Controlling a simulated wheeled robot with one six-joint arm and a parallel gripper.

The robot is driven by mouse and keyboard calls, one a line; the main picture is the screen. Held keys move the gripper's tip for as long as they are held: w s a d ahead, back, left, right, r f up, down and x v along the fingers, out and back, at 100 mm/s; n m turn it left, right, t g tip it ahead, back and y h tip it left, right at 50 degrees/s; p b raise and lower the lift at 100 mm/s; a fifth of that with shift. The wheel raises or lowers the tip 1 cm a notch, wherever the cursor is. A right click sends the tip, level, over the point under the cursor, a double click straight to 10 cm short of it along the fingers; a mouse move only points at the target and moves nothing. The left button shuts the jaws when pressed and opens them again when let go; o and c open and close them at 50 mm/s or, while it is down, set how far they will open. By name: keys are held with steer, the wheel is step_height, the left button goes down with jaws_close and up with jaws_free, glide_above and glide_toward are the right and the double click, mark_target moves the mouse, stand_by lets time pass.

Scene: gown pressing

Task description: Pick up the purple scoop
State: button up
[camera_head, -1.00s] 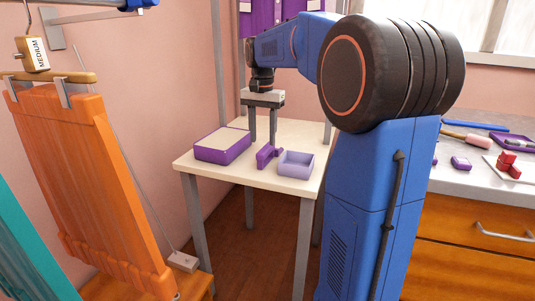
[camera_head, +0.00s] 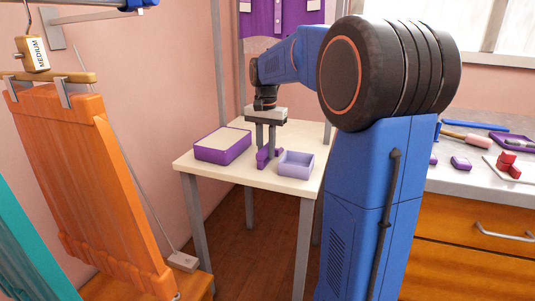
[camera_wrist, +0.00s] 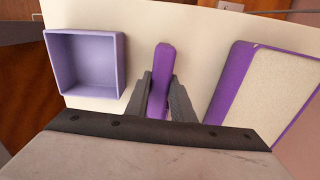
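The purple scoop (camera_head: 262,161) is on the small cream table, between a purple box and a lilac tray. In the wrist view the scoop (camera_wrist: 162,68) shows as a purple bar standing between the two dark fingers. My gripper (camera_head: 267,153) points down over the table, and its fingers are close together. In the wrist view my gripper (camera_wrist: 162,88) has a fingertip against each side of the scoop. The scoop's lower part is partly hidden by the fingers. I see no clear gap between the scoop and the table.
The purple box with a pale top (camera_head: 222,146) lies left of the scoop. The open lilac tray (camera_head: 296,164) stands close on its right. The cream table (camera_head: 255,178) has clear room at the front. An orange gown (camera_head: 95,185) hangs at the left.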

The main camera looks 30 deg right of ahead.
steer(key=shift+r, duration=0.15)
jaws_close()
step_height(320, 180, up, 10)
steer(key=shift+f, duration=0.1)
steer(key=shift+o, duration=0.8)
jaws_free()
jaws_close()
